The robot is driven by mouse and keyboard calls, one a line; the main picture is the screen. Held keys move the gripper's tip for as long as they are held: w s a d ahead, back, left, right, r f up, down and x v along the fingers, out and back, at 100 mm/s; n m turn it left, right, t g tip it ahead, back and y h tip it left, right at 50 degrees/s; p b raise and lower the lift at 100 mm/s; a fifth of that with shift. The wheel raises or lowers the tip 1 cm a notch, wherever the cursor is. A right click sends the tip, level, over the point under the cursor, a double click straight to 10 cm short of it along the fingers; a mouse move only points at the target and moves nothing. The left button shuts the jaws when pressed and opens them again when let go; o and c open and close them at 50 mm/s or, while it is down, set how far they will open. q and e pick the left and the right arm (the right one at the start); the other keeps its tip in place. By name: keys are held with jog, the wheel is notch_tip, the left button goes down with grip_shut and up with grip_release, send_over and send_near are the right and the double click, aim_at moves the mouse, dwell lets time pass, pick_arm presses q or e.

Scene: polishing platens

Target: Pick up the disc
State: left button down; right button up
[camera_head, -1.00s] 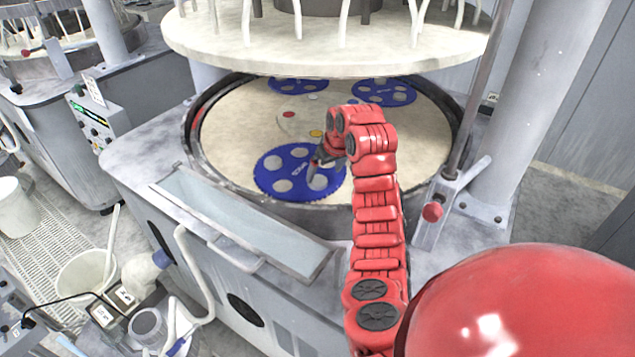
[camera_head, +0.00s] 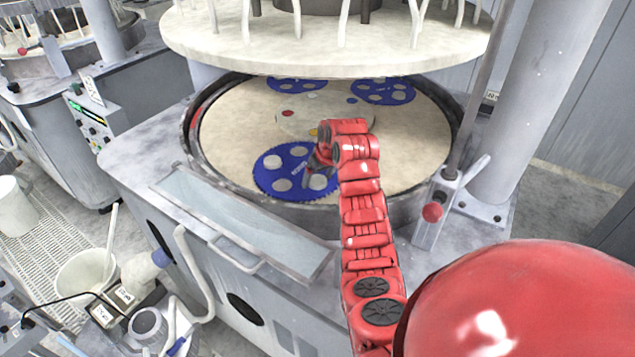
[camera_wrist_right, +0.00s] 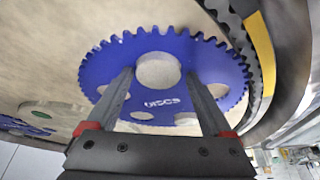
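A blue toothed disc (camera_head: 268,181) with round holes lies flat on the pale round platen (camera_head: 235,135), at its near side. It fills the middle of the right wrist view (camera_wrist_right: 100,73), where its white lettering reads like "DISC3". Whether the fingertips touch the disc cannot be told. In the head view the right gripper (camera_head: 315,160) hides part of the disc's right side. My left gripper is not in view.
Two more blue discs lie at the back left (camera_head: 297,84) and back right (camera_head: 385,92) of the platen. A raised rim (camera_head: 195,155) surrounds it. A large upper plate (camera_head: 325,55) hangs above the back. A metal post (camera_head: 475,95) stands at right.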

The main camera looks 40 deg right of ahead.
jog(key=shift+s+f, duration=0.15)
jog(key=shift+f, duration=0.05)
jog(key=c, duration=1)
jog(key=shift+d, duration=0.1)
